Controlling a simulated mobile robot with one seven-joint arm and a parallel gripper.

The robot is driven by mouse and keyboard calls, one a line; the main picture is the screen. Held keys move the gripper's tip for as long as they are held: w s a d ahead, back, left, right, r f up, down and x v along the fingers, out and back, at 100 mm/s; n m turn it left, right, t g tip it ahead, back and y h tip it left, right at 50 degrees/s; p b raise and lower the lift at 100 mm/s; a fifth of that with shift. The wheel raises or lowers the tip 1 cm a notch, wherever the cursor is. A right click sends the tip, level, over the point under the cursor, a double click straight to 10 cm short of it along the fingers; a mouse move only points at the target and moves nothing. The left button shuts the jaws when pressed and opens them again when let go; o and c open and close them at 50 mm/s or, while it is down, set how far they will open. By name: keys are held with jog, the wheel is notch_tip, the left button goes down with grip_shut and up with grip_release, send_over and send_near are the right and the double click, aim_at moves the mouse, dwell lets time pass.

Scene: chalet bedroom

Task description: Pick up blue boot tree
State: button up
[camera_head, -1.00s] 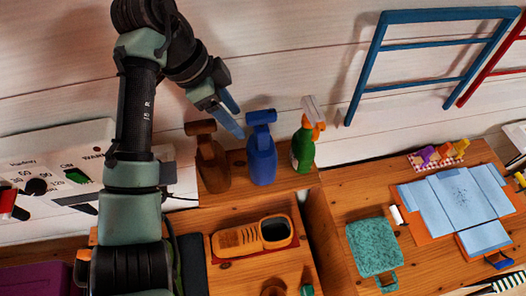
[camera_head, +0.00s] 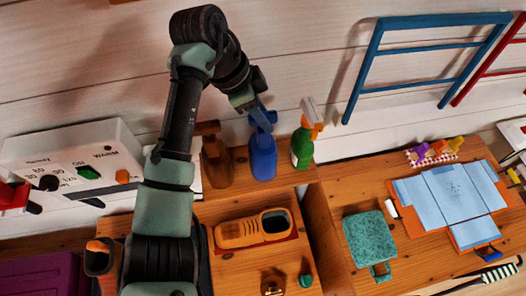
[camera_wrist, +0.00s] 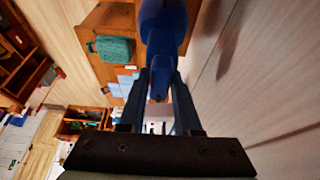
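The blue boot tree (camera_head: 263,158) stands upright on the wooden shelf in the head view, between a brown one and a green spray bottle. It also shows in the wrist view (camera_wrist: 163,40), with its narrow end between my fingers. My gripper (camera_head: 262,114) is at the top of the boot tree, coming from the upper left. In the wrist view my gripper (camera_wrist: 161,85) has its two fingers apart, one on each side of the blue part. Contact is hard to make out.
A brown boot tree (camera_head: 217,160) stands close on the left and a green spray bottle (camera_head: 302,148) close on the right. The white wall is close behind. A teal bag (camera_head: 370,238) lies on the right-hand surface.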

grip_shut()
dwell(1.0)
